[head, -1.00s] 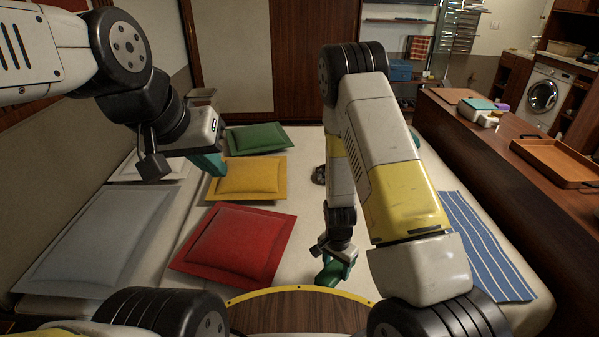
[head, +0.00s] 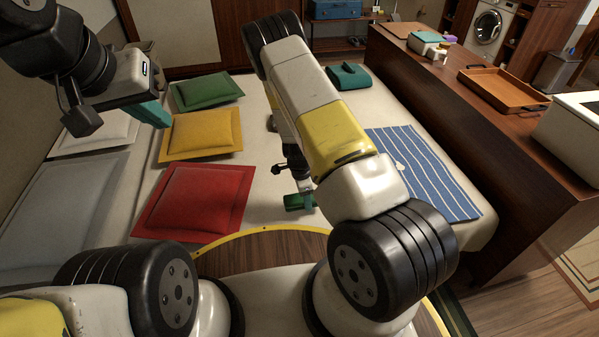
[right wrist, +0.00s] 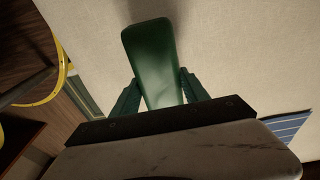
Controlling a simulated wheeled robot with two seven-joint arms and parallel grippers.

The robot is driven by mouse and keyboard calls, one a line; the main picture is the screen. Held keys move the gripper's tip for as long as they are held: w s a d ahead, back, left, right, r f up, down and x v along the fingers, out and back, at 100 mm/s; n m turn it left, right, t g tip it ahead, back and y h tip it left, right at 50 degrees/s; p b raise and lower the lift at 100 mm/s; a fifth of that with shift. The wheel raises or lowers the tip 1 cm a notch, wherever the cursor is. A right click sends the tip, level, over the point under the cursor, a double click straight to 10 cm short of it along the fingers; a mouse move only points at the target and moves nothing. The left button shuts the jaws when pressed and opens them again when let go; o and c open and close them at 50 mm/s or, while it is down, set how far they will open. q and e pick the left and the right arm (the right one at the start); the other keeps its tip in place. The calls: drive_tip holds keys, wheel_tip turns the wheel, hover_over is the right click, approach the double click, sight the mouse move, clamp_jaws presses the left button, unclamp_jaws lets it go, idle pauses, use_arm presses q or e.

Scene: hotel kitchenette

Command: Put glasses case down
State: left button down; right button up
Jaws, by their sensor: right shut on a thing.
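My right gripper (right wrist: 150,92) is shut on the green glasses case (right wrist: 153,62), which sticks out between its teal fingers over the cream bed cover. My left gripper (head: 152,113) hangs at the left, above the cushions, with teal fingers showing. Its opening is hard to see.
A red cushion (head: 194,203), yellow cushion (head: 202,134) and green cushion (head: 205,91) lie on the bed's left. A striped blue cloth (head: 425,170) lies on its right, with a teal item (head: 348,76) behind. A wooden counter (head: 440,105) bounds the right side.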

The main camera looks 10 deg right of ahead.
drive_tip(key=shift+w+d+f, duration=0.1)
drive_tip(key=shift+w+d, duration=0.6)
drive_tip(key=shift+w, duration=0.3)
drive_tip(key=shift+w+d+f, duration=0.2)
drive_tip(key=shift+a+f, duration=0.1)
drive_tip(key=shift+f, duration=1.5)
drive_tip(key=o, duration=1.4)
drive_tip(key=shift+f, duration=0.1)
drive_tip(key=shift+o, duration=0.2)
